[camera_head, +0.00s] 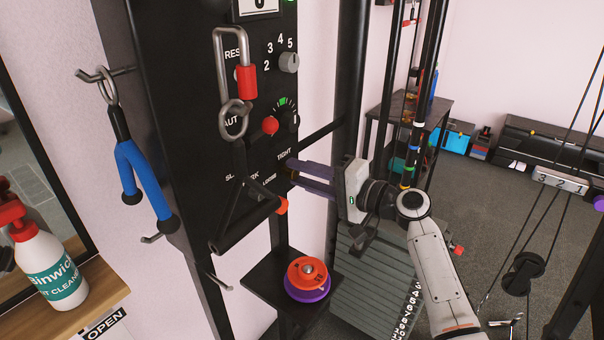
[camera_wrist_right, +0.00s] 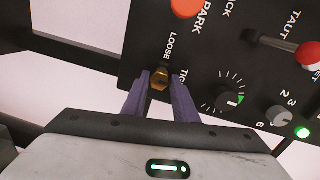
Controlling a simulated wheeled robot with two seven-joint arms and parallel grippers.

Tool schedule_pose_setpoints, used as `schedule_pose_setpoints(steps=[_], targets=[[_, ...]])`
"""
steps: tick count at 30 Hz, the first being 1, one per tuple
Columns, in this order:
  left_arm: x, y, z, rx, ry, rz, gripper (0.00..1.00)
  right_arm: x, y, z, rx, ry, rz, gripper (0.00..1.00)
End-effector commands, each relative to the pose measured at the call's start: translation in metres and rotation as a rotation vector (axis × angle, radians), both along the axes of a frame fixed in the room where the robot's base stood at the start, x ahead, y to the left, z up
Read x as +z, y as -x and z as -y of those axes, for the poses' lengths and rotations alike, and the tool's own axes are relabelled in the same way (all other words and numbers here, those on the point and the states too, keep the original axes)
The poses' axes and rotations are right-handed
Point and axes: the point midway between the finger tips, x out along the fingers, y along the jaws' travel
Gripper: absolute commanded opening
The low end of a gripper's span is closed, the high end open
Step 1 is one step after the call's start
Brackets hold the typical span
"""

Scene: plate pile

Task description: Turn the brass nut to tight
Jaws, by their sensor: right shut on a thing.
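The brass nut (camera_wrist_right: 159,82) is on the black panel between the words LOOSE and TIGHT, and it shows between the fingers in the right wrist view. My right gripper (camera_head: 292,172) reaches the panel from the right in the head view, its purple fingers shut on the nut. The fingers mostly hide the nut in the head view. The right gripper also shows in the right wrist view (camera_wrist_right: 160,84), with one finger on either side of the nut. My left gripper is not in view.
A carabiner (camera_head: 222,65) and a black handle (camera_head: 247,210) hang in front of the panel. Red-tipped levers and a grey knob (camera_head: 289,62) sit above the nut. A small shelf (camera_head: 262,284) with orange and purple discs (camera_head: 308,274) is below. A spray bottle (camera_head: 45,262) stands at left.

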Motion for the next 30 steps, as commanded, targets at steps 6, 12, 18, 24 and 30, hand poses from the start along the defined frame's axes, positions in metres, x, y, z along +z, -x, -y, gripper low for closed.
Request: schedule_pose_setpoints(steps=[6, 12, 18, 24, 30], targets=[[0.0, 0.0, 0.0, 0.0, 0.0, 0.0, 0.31, -0.001, 0.0, 0.0, 0.0, 0.0, -0.002, 0.45], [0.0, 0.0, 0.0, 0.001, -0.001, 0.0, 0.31, 0.0, 0.0, 0.0, 0.0, 0.001, -0.001, 0.45], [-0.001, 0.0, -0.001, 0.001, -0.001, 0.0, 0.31, -0.001, 0.006, 0.009, -0.003, 0.0, 0.001, 0.45], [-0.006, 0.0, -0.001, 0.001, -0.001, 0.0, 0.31, 0.0, 0.027, 0.039, -0.002, 0.003, 0.001, 0.45], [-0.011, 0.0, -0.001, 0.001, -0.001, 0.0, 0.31, 0.004, 0.049, 0.068, -0.002, 0.003, -0.001, 0.45]])
